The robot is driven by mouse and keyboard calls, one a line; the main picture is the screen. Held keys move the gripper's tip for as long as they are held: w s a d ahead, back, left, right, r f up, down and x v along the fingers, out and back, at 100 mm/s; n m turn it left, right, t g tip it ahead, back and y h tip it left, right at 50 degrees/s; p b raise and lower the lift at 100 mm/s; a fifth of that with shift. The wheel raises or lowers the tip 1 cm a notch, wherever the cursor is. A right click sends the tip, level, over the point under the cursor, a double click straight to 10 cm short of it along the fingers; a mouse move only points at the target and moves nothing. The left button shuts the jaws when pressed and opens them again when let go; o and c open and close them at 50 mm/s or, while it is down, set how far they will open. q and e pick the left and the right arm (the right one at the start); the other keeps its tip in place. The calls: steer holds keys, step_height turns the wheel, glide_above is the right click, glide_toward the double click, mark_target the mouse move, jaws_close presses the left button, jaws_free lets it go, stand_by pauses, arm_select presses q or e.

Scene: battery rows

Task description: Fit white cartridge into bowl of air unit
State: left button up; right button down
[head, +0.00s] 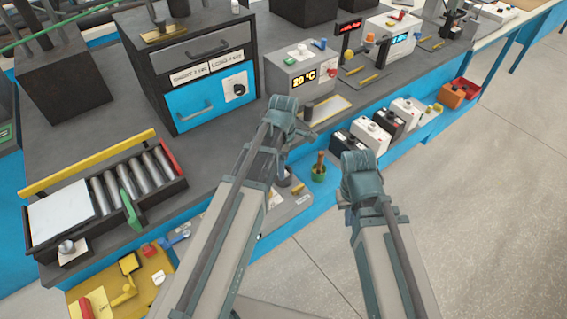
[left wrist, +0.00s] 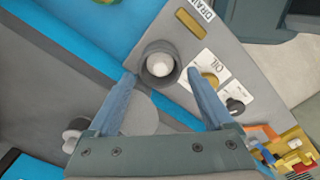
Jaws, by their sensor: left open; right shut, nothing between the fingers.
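The grey air unit panel (left wrist: 222,52) with DRAIN and OIL labels shows in the left wrist view. A dark round bowl (left wrist: 146,55) stands on it. A white rounded piece (left wrist: 160,66) shows inside the bowl; I cannot tell whether it is the white cartridge. My left gripper (left wrist: 161,74) is open, its fingertips either side of the bowl in the picture; contact cannot be told. In the head view the left gripper (head: 287,118) is over the bench edge, its arm covering part of the unit (head: 292,207). My right gripper (head: 358,168) is shut and empty to the right.
A green pot (head: 319,174) holding a brown-handled item stands between my arms. Several black and white boxes (head: 371,136) line the blue lower shelf. A drawer cabinet (head: 192,72) and a tray of metal cylinders (head: 110,190) stand left. Open floor (head: 490,220) lies right.

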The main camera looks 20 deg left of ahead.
arm_select(q)
step_height(320, 180, up, 13)
steer(key=p, duration=1.2)
steer(key=shift+f, duration=0.1)
steer(key=s+d+m, duration=0.5)
steer(key=s+m, duration=0.2)
steer(key=m, duration=0.4)
steer(key=s+d+m+y, duration=0.1)
steer(key=s+d+m, duration=0.4)
steer(key=m, duration=0.7)
steer(key=shift+s+d, duration=0.25)
steer(key=shift+s, duration=0.9)
steer(key=shift+a, duration=0.1)
